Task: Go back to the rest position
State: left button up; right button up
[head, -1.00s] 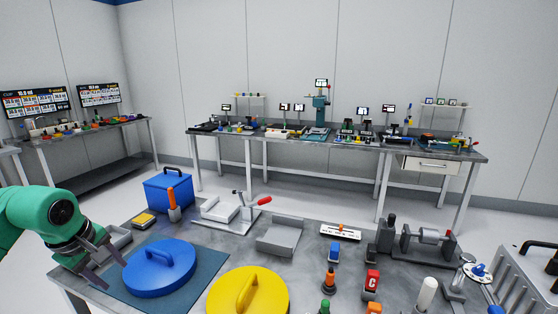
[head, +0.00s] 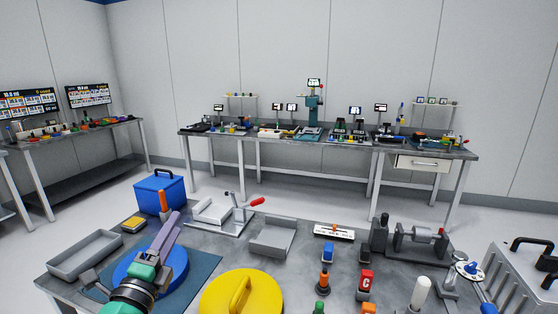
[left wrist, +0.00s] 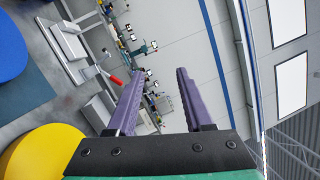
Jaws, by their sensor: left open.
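My left gripper (head: 171,222) stands over the blue round lid (head: 178,268) at the near left of the table, its purple fingers pointing away from me and upward. In the left wrist view my left gripper (left wrist: 158,78) is open, with nothing between its fingers. The blue lid (left wrist: 9,48) lies on a dark mat (head: 205,277) and is partly hidden by my gripper and wrist. My right gripper is not in view.
The yellow lid (head: 225,303) lies to the right of the mat. A grey tray (head: 62,268), a blue box (head: 157,190), a clamp fixture (head: 220,218) and a grey bin (head: 272,240) stand around. Several small parts and a motor-like unit (head: 425,238) occupy the right side.

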pick_arm(q)
jog(key=s+a+f+n+g+y, duration=0.25)
jog(key=s+f+n+g, duration=0.2)
jog(key=f+n, duration=0.4)
jog(key=s+a+f+n+g+y, duration=0.25)
jog(key=f+n+g, duration=0.3)
jog(key=f, duration=0.55)
jog(key=s+d+f+n+g+h, duration=0.25)
jog(key=s+f+g, duration=0.2)
jog(key=s, duration=0.35)
jog(key=s+d+f+n+g+h, duration=0.1)
jog(key=s+d+f+n+g, duration=0.2)
jog(key=s+f, duration=0.4)
notch_tip(320, 180, down, 22)
jog(key=s+a, duration=0.1)
jog(key=s, duration=0.2)
jog(key=s+a+f+g, duration=0.2)
jog(key=s+a+f, duration=0.1)
jog(key=s+f, duration=1.2)
jog(key=shift+s, duration=0.75)
